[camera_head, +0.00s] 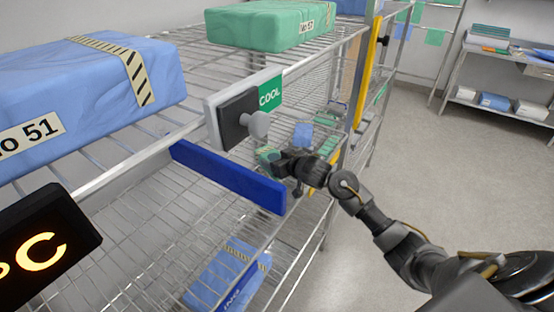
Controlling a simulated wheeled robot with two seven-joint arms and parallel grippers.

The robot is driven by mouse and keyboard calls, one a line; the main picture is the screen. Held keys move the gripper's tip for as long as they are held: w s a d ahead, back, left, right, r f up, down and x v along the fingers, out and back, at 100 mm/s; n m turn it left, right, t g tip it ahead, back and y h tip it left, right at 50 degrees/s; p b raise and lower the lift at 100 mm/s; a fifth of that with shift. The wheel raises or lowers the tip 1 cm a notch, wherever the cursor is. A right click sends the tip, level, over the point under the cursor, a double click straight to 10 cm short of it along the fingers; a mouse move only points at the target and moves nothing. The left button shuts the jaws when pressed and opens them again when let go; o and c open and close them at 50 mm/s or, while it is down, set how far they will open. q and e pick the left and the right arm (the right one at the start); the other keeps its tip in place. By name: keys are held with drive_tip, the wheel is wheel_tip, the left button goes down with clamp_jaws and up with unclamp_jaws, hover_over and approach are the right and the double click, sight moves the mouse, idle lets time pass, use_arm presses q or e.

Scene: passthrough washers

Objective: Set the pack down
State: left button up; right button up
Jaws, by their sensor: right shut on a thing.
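My right gripper (280,161) reaches in from the right, into the space below the top wire shelf. It is shut on a small green pack (266,154), which is partly hidden by the fingers and small in view. The pack is just below the green COOL label and above the wire of a lower shelf (235,212). I cannot tell whether the pack touches the wire. My left gripper is not in view.
A large blue pack (80,98) and a green pack (270,24) lie on the top shelf. A blue bar (228,178) and a grey knobbed block (240,118) are left of my gripper. Another blue pack (226,277) lies lower. Open floor (450,170) is at right.

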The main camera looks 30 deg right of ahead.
drive_tip(key=o, duration=1.2)
drive_tip(key=shift+f, duration=0.1)
drive_tip(key=shift+c, duration=0.2)
drive_tip(key=shift+s+r, duration=0.15)
drive_tip(key=shift+r, duration=0.05)
drive_tip(key=p+v, duration=0.1)
drive_tip(key=v, duration=1)
drive_tip(key=shift+s+r, duration=0.15)
drive_tip(key=shift+s, duration=0.15)
drive_tip(key=shift+r, duration=0.1)
